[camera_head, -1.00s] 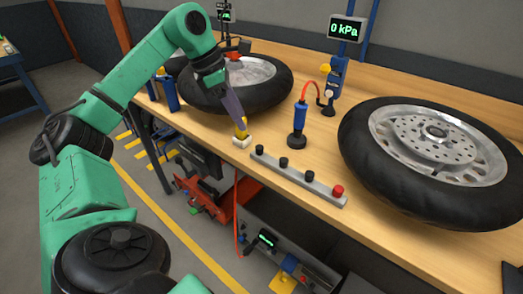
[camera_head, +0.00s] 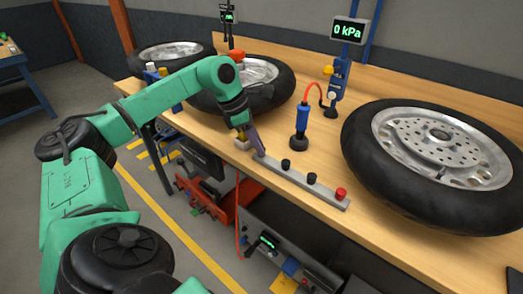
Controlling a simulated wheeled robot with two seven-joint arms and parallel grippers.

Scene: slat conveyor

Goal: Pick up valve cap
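A grey rail (camera_head: 325,196) lies along the table's front edge with small caps on it. Two black caps (camera_head: 285,164) (camera_head: 311,178) and a red cap (camera_head: 341,194) show on it. The leftmost place on the rail is covered by my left gripper (camera_head: 260,153). Its fingertips point down at the rail's left end. The fingers are too small and overlapped to tell if they are open or hold a cap. My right gripper is not in view.
A large wheel with a tyre (camera_head: 365,165) lies at the right; another wheel (camera_head: 285,92) lies behind my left arm. A blue tool (camera_head: 301,119) with a red hose stands behind the rail. A small pale block (camera_head: 242,144) sits left of the gripper.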

